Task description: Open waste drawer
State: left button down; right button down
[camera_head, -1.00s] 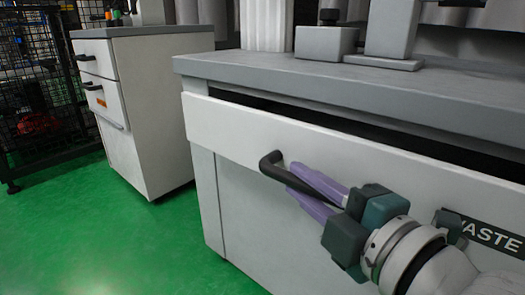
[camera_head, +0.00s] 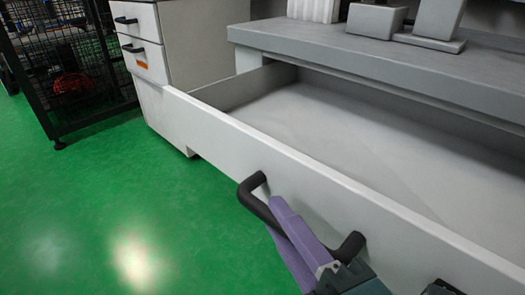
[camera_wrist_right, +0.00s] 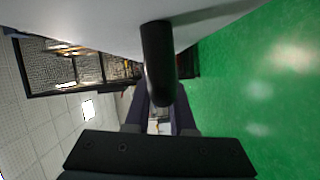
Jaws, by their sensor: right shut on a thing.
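The waste drawer (camera_head: 330,185) is a wide white drawer under a grey worktop, pulled far out, with its inside showing empty in the head view. Its black bar handle (camera_head: 256,203) is on the drawer front. My right gripper (camera_head: 277,215) is shut on the handle, with its purple fingers either side of the bar. In the right wrist view the black handle (camera_wrist_right: 158,62) runs down between the fingers, against the white drawer front. My left gripper is not in view.
A grey worktop (camera_head: 400,65) with grey blocks stands above the drawer. A white cabinet (camera_head: 185,45) with black-handled drawers stands at the back left. A black mesh fence (camera_head: 75,75) is at the far left. Green floor (camera_head: 120,200) is clear at the left.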

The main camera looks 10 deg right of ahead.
jog(key=shift+w+d, duration=0.1)
jog(key=c, duration=0.8)
grip_release()
jog(key=shift+o, duration=0.2)
jog(key=shift+s+d+r, duration=0.1)
jog(key=shift+s, duration=0.25)
jog(key=p+v, duration=0.3)
jog(key=v, duration=0.6)
jog(key=shift+p, duration=0.3)
jog(key=shift+s, duration=0.15)
